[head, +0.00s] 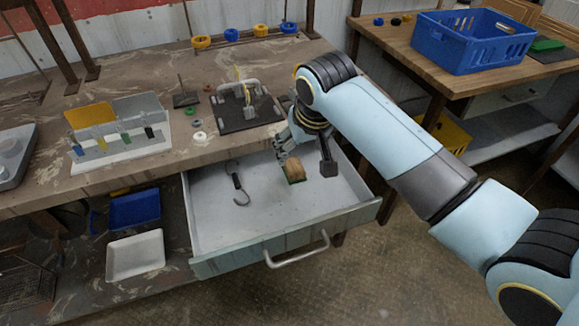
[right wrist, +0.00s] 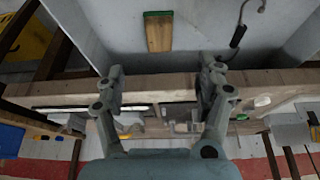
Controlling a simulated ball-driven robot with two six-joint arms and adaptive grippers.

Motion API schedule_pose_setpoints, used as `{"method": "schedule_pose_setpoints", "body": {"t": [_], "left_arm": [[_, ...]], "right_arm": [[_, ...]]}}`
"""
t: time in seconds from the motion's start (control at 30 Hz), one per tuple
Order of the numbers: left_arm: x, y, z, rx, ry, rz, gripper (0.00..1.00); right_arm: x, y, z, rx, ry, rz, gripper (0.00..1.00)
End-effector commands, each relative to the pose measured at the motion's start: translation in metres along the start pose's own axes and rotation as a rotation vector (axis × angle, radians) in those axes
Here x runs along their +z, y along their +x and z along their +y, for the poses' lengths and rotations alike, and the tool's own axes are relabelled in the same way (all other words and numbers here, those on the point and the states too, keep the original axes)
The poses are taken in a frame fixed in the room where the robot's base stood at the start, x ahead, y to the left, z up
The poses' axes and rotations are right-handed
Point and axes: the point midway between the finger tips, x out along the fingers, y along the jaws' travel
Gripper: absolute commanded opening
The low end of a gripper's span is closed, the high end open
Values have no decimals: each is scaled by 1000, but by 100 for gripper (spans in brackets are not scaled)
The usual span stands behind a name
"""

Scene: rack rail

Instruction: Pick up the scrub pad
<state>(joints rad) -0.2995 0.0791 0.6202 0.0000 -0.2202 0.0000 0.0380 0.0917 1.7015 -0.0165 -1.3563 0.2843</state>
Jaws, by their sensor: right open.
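The scrub pad (head: 294,171), a tan block with a green layer, lies in the open drawer (head: 215,222). The right wrist view shows the pad (right wrist: 158,33) with its green edge at the top. My right gripper (head: 305,157) is over the back of the drawer, beside the pad and partly in front of it in the head view. In the right wrist view my right gripper (right wrist: 162,70) has its fingers wide apart with nothing held, and the pad lies beyond the fingertips. My left gripper is not in view.
A dark hook (head: 238,183) lies in the drawer, left of the pad. The workbench edge (right wrist: 180,84) crosses behind the fingers in the right wrist view. A black board with a fixture (head: 240,117) stands on the bench above the drawer. The drawer's front half is clear.

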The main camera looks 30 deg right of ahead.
Motion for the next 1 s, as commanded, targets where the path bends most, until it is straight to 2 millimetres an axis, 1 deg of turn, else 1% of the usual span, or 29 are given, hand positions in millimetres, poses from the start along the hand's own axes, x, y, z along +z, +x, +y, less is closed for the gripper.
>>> {"method": "schedule_pose_setpoints", "body": {"t": [0.2,0.3,0.47,0.7,0.8,1.0], "left_arm": [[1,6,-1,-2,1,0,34],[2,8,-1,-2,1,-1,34],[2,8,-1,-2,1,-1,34],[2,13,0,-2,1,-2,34],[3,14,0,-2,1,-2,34],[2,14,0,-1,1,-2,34]], "right_arm": [[0,38,0,1,3,-3,71],[0,49,0,1,2,-2,71],[0,62,0,1,2,-3,71],[2,98,0,1,1,-2,71],[2,104,0,0,1,-2,71],[1,104,0,0,1,0,71]]}}
